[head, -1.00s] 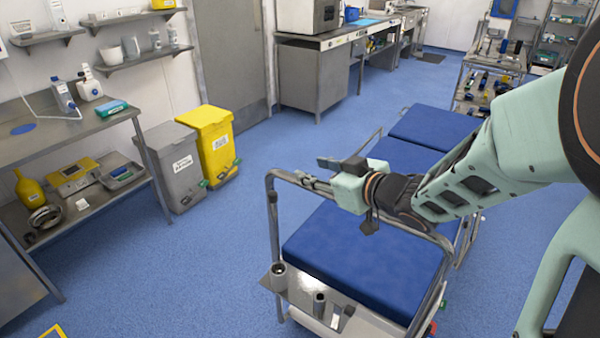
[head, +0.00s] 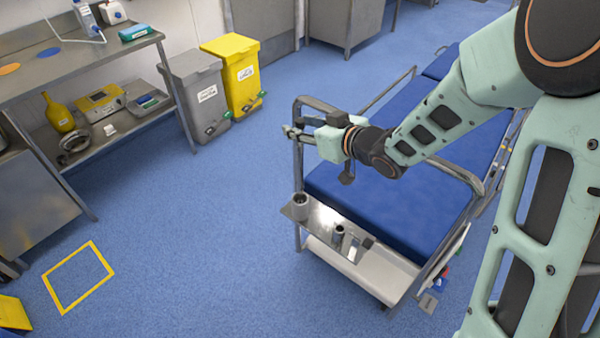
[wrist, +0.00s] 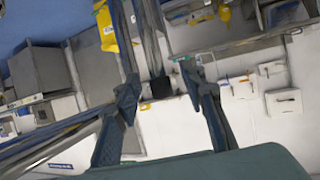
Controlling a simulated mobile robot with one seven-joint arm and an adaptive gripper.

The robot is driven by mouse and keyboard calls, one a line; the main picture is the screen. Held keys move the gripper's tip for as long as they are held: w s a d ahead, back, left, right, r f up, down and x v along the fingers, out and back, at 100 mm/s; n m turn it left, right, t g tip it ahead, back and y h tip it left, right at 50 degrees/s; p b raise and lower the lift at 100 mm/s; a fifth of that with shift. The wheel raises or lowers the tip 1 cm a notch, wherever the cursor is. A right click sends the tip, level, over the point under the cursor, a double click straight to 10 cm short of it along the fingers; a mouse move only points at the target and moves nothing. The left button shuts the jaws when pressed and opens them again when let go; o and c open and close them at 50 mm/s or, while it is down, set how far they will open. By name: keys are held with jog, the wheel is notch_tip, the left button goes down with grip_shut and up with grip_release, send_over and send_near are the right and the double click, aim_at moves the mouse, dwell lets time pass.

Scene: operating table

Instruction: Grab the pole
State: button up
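I see no separate loose pole. The pole-like parts are the grey tubular end frame (head: 298,165) of the blue-padded bed (head: 400,205) in the head view. My gripper (head: 290,132) is at the left upright of that frame, near its top; I cannot tell whether it touches. In the wrist view my gripper (wrist: 160,78) is open, its two dark fingers spread apart. Long dark bars (wrist: 152,40) run down between and above the fingertips; I cannot tell which structure they belong to. Nothing is visibly clamped between the fingers.
A metal ledge with a grey cup (head: 300,205) and a smaller holder (head: 338,234) is at the bed's near end. Grey (head: 198,92) and yellow bins (head: 238,75) stand by the wall, beside a steel shelf table (head: 105,52). Blue floor at left is open, with a yellow square outline (head: 78,277).

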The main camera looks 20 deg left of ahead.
jog(key=shift+w+a+f, duration=0.2)
jog(key=shift+w+a, duration=0.05)
jog(key=shift+a, duration=0.05)
grip_shut()
dwell(0.3)
